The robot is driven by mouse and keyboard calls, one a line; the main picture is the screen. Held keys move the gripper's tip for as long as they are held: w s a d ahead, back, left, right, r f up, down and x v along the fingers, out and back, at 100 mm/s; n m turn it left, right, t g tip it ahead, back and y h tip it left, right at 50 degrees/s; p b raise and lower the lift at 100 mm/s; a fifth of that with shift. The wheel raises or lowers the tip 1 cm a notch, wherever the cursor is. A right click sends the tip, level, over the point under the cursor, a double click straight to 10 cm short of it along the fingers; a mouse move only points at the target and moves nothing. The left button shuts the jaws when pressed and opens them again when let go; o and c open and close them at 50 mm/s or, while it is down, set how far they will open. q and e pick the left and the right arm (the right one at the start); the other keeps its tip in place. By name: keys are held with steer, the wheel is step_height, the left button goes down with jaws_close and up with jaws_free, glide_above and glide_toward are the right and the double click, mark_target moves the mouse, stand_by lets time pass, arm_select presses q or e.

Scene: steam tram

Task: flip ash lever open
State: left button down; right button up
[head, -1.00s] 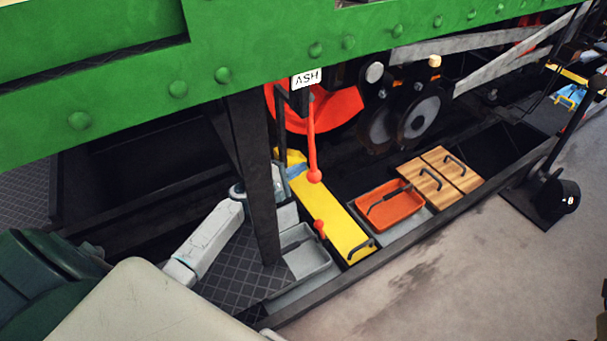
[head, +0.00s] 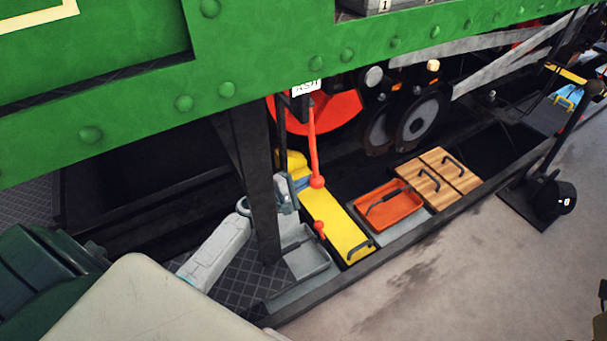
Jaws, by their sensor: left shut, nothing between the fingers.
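The ash lever (head: 312,140) is a red rod with a red ball at its lower end, and it hangs down nearly upright. A white ASH label (head: 306,86) sits above it, partly covered by the green beam. My left gripper (head: 300,183) is shut and empty, just left of the lever's ball. Whether it touches the lever I cannot tell. A black post (head: 254,180) hides part of my left wrist. My right gripper is out of view.
Below the lever lies a yellow panel (head: 345,230) with a small red knob and a dark handle. A grey tray (head: 306,258), an orange tray (head: 388,206) and wooden lids (head: 438,178) line the trough. The green riveted beam (head: 270,62) overhangs it.

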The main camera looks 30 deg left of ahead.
arm_select(q)
steer(key=shift+s+d+r+n, duration=0.1)
steer(key=shift+s+d+n, duration=0.2)
steer(key=shift+d, duration=0.2)
